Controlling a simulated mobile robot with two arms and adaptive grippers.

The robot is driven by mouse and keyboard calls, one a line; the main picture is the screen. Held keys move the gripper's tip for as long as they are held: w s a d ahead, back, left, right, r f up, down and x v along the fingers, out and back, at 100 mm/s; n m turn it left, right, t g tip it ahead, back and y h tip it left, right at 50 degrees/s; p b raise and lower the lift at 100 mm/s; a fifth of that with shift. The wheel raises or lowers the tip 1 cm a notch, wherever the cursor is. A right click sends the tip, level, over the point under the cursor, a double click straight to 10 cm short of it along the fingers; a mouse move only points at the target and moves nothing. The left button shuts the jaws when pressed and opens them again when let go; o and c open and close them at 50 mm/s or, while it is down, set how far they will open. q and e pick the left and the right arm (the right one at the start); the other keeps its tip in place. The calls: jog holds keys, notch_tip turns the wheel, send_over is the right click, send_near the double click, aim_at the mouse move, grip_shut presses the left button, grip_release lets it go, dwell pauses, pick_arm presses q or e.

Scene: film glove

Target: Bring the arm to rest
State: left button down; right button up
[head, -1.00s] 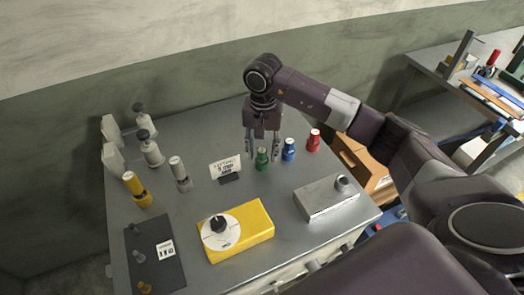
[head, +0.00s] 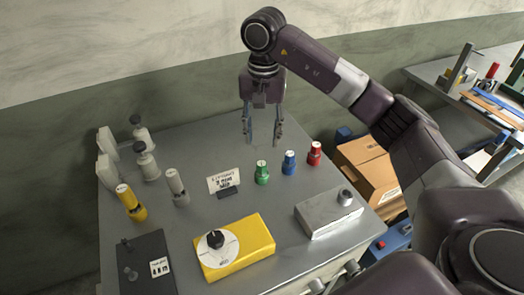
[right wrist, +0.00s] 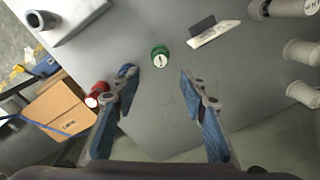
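My right arm (head: 320,70) reaches in from the right over the grey table (head: 215,150). Its gripper (head: 262,138) points down, open and empty, in the air above and behind the green bottle (head: 262,173). In the right wrist view the two blue-padded fingers (right wrist: 158,88) are spread with nothing between them, and the green bottle (right wrist: 160,57) stands beyond their tips. A blue bottle (head: 289,163) and a red bottle (head: 314,154) stand in a row to the right of the green one. My left gripper is not in view.
A small sign (head: 223,182), a yellow box with a dial (head: 250,245), a grey metal box (head: 328,215), and a dark panel (head: 145,268) are on the table. Cylinders stand at the left. A cardboard box (head: 368,170) sits beyond the right edge, near a second table (head: 430,72).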

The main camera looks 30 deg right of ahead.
jog(key=shift+r, duration=0.65)
